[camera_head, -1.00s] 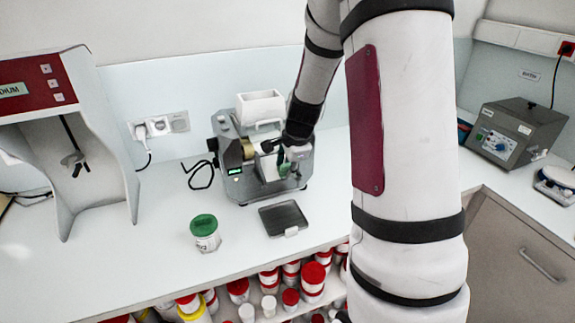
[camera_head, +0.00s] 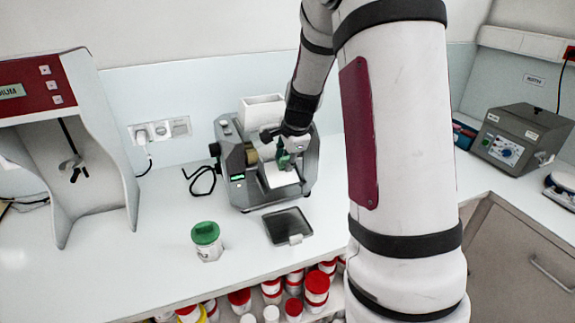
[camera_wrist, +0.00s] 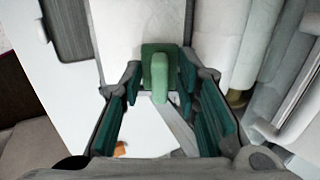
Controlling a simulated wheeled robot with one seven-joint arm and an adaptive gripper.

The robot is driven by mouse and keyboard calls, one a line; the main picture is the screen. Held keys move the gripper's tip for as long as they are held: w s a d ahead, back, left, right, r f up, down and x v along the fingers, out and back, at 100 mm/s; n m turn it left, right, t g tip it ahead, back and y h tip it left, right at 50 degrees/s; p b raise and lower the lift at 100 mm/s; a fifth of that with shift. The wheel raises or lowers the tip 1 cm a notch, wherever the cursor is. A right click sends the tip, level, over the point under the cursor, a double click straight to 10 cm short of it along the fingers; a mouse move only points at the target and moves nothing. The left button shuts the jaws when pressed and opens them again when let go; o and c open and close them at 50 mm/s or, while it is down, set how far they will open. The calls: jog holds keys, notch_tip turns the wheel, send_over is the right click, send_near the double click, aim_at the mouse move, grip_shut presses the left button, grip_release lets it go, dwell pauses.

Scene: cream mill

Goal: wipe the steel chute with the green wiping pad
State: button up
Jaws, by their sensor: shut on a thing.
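My gripper (camera_head: 283,160) is at the front of the grey mill (camera_head: 234,165), over the pale steel chute (camera_head: 282,178). In the wrist view my gripper (camera_wrist: 162,95) is shut on the green wiping pad (camera_wrist: 158,76), a flat green block with a raised grip. The pad's underside is hidden, so I cannot tell whether it touches the chute. The chute's lower part shows below the gripper in the head view; its upper part is covered by my gripper. A small orange-brown patch (camera_wrist: 121,149) shows near my left finger in the wrist view.
A dark tray (camera_head: 287,228) lies on the bench before the mill. A green-lidded jar (camera_head: 207,242) stands to its left. A white hopper (camera_head: 262,112) tops the mill. A red-and-white machine (camera_head: 100,150) stands left, a grey device (camera_head: 520,138) right. Several jars sit below the bench.

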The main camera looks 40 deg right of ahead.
aim_at(290, 180)
jog(key=shift+w+r, duration=0.15)
jog(key=shift+w, duration=0.05)
jog(key=shift+s+a+f+p, duration=0.15)
jog(key=shift+s+f+p, duration=0.1)
jog(key=shift+s, duration=0.3)
jog(key=shift+s+a+f+p, duration=0.1)
jog(key=shift+s+f, duration=0.15)
jog(key=shift+s, duration=0.25)
jog(key=shift+s+a+f, duration=0.2)
jog(key=shift+s+f, duration=0.2)
jog(key=shift+s, duration=0.15)
jog(key=shift+s+a+f, duration=0.15)
jog(key=shift+s+f, duration=0.25)
jog(key=shift+s, duration=0.15)
notch_tip(290, 180, up, 8)
jog(key=s+p, duration=0.1)
jog(key=p, duration=0.3)
jog(key=shift+s+a, duration=0.1)
jog(key=shift+a, duration=0.05)
